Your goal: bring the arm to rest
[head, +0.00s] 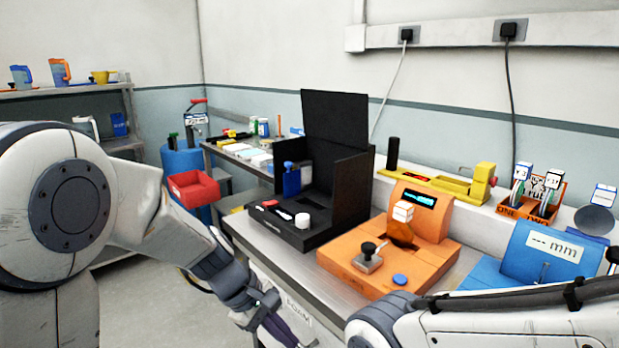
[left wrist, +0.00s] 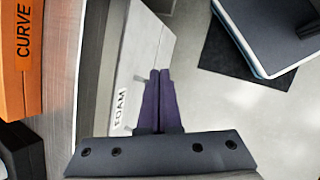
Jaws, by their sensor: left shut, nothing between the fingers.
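My left arm comes in from the left in the head view and reaches down in front of the bench. Its gripper (head: 300,336) is low, near the bottom edge of the picture, beside a pale block or bin labelled FOAM (head: 297,308). In the left wrist view the two dark purple fingers (left wrist: 160,76) lie together, shut and empty. The FOAM thing (left wrist: 141,60) is just to their left there; I cannot tell whether they touch it. My right arm crosses the bottom right of the head view, and its gripper is out of view.
The metal bench (head: 262,250) holds a black open-lidded station (head: 318,232), an orange station (head: 372,275), a blue "mm" gauge (head: 548,255) and a yellow fixture (head: 440,185). A red bin (head: 193,189) stands behind my left arm. Grey floor shows right of the fingers in the wrist view.

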